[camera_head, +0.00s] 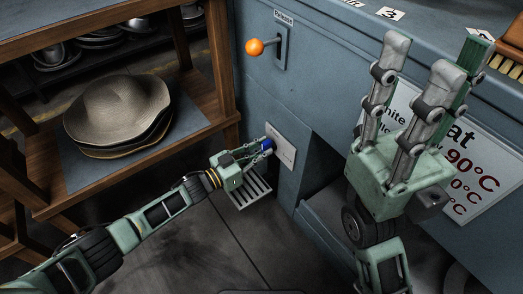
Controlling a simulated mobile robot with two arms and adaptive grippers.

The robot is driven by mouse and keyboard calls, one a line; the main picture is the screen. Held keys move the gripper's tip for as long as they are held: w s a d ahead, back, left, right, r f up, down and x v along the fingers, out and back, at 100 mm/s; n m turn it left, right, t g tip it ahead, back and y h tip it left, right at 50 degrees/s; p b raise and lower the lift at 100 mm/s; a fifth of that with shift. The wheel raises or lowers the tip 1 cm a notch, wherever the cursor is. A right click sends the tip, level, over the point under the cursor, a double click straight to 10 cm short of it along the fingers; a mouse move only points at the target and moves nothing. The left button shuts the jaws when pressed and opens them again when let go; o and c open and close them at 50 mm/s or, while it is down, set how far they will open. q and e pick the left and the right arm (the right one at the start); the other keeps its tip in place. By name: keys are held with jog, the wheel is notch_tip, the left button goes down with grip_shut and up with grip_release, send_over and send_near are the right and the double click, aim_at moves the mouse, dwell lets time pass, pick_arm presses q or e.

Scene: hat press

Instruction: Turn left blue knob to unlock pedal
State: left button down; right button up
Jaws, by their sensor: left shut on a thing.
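The blue knob (266,148) is on a pale plate (281,146) on the side of the blue-grey machine. My left gripper (262,150) is at the knob, its fingers shut on it and covering part of it. The knob's turned angle is too small to tell. A grey slatted piece (252,190), possibly the pedal, shows low beside the machine below my left gripper, partly hidden by it.
An orange-tipped lever (255,47) labelled "Release" sticks out above the knob. A wooden shelf (218,60) at the left holds a stack of hats (117,108). A white temperature sign (480,175) is behind my right gripper. A brush (510,50) lies at the upper right.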

pick_arm(q)
jog(key=shift+f, duration=0.1)
dwell(0.3)
jog(key=c, duration=1.7)
grip_release()
jog(key=shift+a, duration=0.1)
jog(key=v, duration=1.2)
